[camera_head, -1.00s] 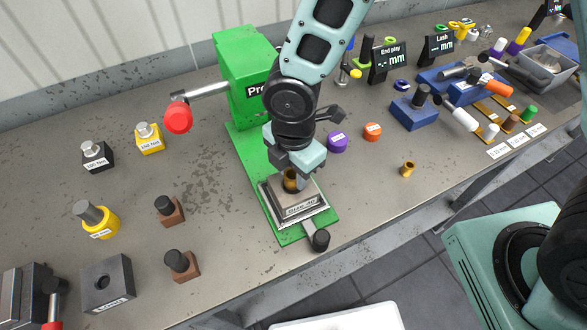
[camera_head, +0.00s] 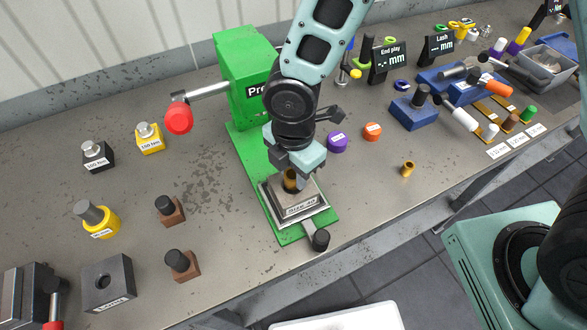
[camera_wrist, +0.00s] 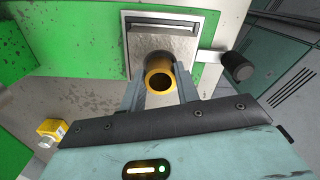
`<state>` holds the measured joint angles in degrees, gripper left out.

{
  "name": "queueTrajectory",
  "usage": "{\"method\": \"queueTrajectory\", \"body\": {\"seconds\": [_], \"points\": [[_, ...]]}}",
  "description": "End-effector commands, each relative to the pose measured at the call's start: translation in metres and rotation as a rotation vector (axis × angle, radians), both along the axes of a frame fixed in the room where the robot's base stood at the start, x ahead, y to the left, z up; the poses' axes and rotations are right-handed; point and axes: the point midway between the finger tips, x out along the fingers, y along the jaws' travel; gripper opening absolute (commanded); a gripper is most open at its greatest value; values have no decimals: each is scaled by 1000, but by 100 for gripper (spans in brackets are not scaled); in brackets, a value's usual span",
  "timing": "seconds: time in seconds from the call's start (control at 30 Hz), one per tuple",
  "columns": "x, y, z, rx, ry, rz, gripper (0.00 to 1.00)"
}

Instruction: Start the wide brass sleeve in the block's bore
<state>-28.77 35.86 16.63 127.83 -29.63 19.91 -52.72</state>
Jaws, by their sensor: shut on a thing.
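The wide brass sleeve (camera_wrist: 159,82) is a short gold tube. In the wrist view it sits between the two fingers of my gripper (camera_wrist: 159,92), which is shut on it. In the head view the sleeve (camera_head: 290,179) shows below my gripper (camera_head: 292,168), over the steel block (camera_head: 301,203) on the green press base. The sleeve's lower end is at the block's top. The bore is hidden, so I cannot tell whether the sleeve has entered it. The block (camera_wrist: 158,48) also shows behind the sleeve in the wrist view.
The green press (camera_head: 243,75) stands behind, its red-knobbed lever (camera_head: 179,118) reaching left. A black-knobbed handle (camera_head: 320,239) sticks out at the block's front. A narrower brass sleeve (camera_head: 408,169) stands to the right. Purple (camera_head: 337,142) and orange (camera_head: 372,131) rings lie nearby.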

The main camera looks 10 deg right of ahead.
Motion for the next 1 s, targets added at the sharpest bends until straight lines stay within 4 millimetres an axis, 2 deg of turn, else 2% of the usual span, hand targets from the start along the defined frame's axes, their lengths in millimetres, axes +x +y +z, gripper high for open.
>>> {"method": "queueTrajectory", "body": {"seconds": [0.37, 1.0], "points": [[0, 0, -1, 0, 0, 0, 0], [0, 0, -16, 0, 0, 0, 0]]}}
